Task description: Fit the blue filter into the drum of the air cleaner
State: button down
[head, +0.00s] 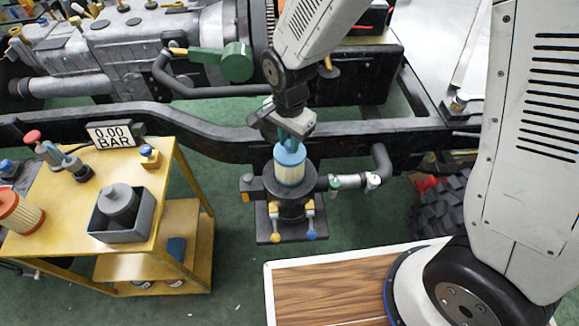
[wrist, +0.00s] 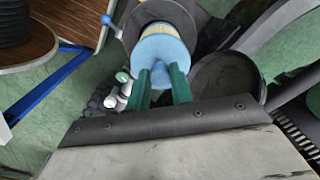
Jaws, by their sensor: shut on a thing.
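The blue filter (head: 290,168) has a blue top and a pale pleated side. It stands upright over the round mouth of the dark drum (head: 275,188), with most of its pleated body showing above the rim. How far its lower end is inside is hidden. My gripper (head: 291,140) is above it with its green fingers shut on the filter's top. In the wrist view, the green fingers hold the blue end of the filter (wrist: 160,52), and the drum's dark rim (wrist: 196,12) shows around its far end.
The black chassis rail (head: 215,137) runs behind the drum. A pipe (head: 378,160) leaves the drum's right side. Green floor is open between cart and drum.

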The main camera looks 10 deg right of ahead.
notch_tip(320, 180, down, 10)
jog(key=shift+f, duration=0.4)
jog(key=c, duration=1.2)
grip_release()
jog(key=shift+c, duration=0.2)
notch_tip(320, 180, up, 12)
jog(key=shift+r, duration=0.2)
